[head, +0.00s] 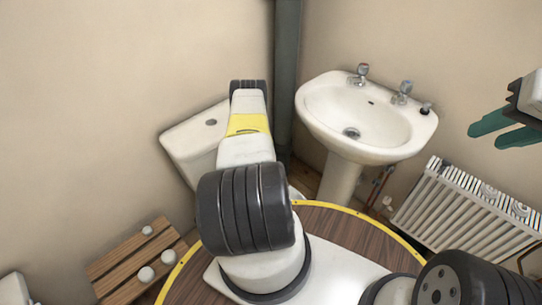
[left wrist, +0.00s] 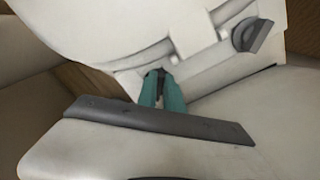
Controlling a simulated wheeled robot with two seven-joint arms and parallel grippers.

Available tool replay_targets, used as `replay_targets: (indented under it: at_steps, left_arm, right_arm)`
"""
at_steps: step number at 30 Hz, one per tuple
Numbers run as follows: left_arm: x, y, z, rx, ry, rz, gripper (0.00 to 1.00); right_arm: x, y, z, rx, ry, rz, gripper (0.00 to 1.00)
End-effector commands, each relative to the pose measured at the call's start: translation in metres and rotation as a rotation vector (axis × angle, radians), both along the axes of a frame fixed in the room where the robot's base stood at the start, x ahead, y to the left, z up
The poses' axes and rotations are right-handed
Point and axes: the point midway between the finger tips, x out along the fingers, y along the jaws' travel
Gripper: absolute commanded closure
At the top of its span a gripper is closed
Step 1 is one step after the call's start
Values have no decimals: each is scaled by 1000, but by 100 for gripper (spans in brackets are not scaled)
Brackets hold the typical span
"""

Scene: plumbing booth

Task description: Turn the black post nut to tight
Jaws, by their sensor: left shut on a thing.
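In the left wrist view my left gripper (left wrist: 162,92) has its green fingers shut on a small black nut (left wrist: 156,73) at the underside of a white ceramic body. Only a little of this nut shows between the fingertips, so its turn angle cannot be read. A second dark winged nut (left wrist: 252,36) sits on the same white body to the right, apart from the gripper. In the head view my left arm hides the left gripper and the nut. My right gripper (head: 484,137) is at the right edge, empty, with its green fingers apart.
In the head view a white toilet (head: 190,137) stands behind my left arm. A pedestal basin (head: 318,137) with taps stands right of a grey pipe (head: 287,60). A white radiator (head: 440,215) is at lower right, and a slatted wooden stool (head: 120,266) at lower left.

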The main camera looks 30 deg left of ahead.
Motion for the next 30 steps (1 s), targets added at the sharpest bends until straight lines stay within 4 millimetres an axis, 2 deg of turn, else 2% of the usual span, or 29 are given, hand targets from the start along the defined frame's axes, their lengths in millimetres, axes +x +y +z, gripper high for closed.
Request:
replay_targets:
  at_steps: [1,19,20,22,23,30]
  left_arm:
    - [-4,-6,-4,-10,8,-12,100]
    - [-5,-6,-5,-10,10,-47,100]
    - [-5,-6,-5,-11,11,-47,83]
    - [-5,-6,-5,-11,11,-47,69]
    - [-5,-6,-5,-11,11,-47,66]
    - [-7,-3,-4,-7,12,-45,66]
  right_arm:
    - [0,0,0,0,0,0,66]
    - [0,0,0,0,0,0,66]
    - [0,0,0,0,0,0,66]
    - [0,0,0,0,0,0,66]
    - [0,0,0,0,0,0,66]
    - [0,0,0,0,0,0,66]
